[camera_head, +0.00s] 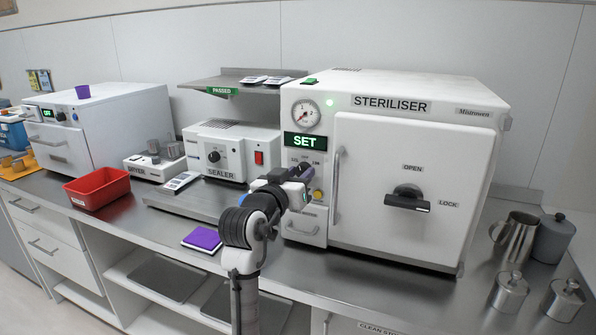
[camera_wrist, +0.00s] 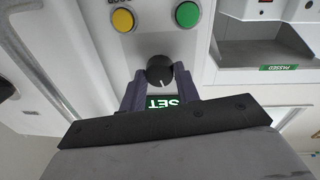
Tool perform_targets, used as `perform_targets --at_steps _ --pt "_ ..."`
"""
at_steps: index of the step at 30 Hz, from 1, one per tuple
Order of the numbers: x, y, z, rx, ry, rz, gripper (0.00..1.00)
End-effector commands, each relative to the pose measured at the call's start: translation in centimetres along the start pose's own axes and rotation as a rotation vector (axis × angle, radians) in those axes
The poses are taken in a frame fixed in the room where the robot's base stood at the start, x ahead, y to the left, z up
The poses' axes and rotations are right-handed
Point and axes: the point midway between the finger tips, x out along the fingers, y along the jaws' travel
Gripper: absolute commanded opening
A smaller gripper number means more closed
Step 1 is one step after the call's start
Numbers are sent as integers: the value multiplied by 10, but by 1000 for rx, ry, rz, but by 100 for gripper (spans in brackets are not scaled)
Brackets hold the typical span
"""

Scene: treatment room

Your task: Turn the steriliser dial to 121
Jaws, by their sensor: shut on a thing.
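The white steriliser (camera_head: 440,160) stands on the right of the counter, with a lit green SET display (camera_head: 305,141). Its small black dial (camera_wrist: 160,71) sits on the front panel below the display. In the head view the dial is largely hidden by my gripper (camera_head: 303,180). In the wrist view, which looks upside down, the two fingers of my gripper (camera_wrist: 158,88) stand on either side of the dial and close on it. A pale mark shows on the dial; the numbers around it are not readable.
Yellow (camera_wrist: 122,20) and green (camera_wrist: 187,14) buttons sit close to the dial. The steriliser door handle (camera_head: 407,197) is to the right. A sealer (camera_head: 230,150), red bin (camera_head: 98,188) and purple pad (camera_head: 202,239) are to the left. Metal pots (camera_head: 510,290) stand at the right.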

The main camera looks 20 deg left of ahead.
Motion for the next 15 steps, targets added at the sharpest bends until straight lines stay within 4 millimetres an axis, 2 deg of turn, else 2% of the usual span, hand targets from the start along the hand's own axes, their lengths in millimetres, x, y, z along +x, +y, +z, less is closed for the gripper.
perform_targets --at_steps 15 --pt "0 1 -1 -426 28 -4 9"
